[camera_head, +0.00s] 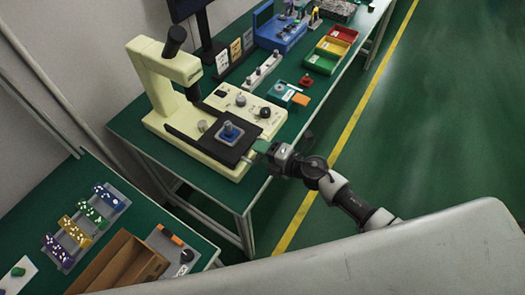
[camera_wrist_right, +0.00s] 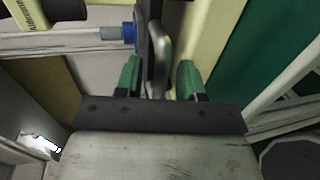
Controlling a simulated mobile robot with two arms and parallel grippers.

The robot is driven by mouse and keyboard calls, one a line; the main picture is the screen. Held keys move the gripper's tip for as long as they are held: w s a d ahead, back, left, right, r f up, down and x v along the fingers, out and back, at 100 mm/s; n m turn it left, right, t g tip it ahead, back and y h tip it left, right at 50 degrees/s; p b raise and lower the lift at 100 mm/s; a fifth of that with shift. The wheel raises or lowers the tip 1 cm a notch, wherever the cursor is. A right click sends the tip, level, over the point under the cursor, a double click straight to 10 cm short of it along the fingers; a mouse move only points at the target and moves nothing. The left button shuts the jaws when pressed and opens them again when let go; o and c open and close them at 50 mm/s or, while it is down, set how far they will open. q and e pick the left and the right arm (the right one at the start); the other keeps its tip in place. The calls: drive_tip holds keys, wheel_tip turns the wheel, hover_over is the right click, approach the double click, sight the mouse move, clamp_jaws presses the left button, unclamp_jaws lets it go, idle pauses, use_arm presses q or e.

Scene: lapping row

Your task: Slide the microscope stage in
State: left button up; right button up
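The cream microscope (camera_head: 152,62) stands on the near end of the green bench. Its black stage plate (camera_head: 222,156) lies over the base and carries a pale square piece with a blue knob (camera_head: 229,130). My right gripper (camera_head: 262,150) is at the stage's right edge. In the right wrist view its green fingertips (camera_wrist_right: 159,78) stand apart on either side of a metal handle (camera_wrist_right: 160,50), with a gap on both sides. The blue-tipped piece (camera_wrist_right: 128,34) shows at the left there. My left gripper is not in view.
Behind the microscope are a power strip (camera_head: 263,71), a blue bin (camera_head: 280,30) and red, yellow and green trays (camera_head: 322,62). A lower bench at the left holds a brown box (camera_head: 118,262). The green floor at the right is clear.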

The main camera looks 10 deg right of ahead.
sight(252, 154)
clamp_jaws()
drive_tip(key=x, duration=0.3)
drive_tip(key=shift+w+r, duration=0.1)
drive_tip(key=shift+r, duration=0.25)
drive_tip(key=shift+w+a+f, duration=0.1)
drive_tip(key=shift+w+a, duration=0.15)
drive_tip(key=shift+a, duration=0.05)
unclamp_jaws()
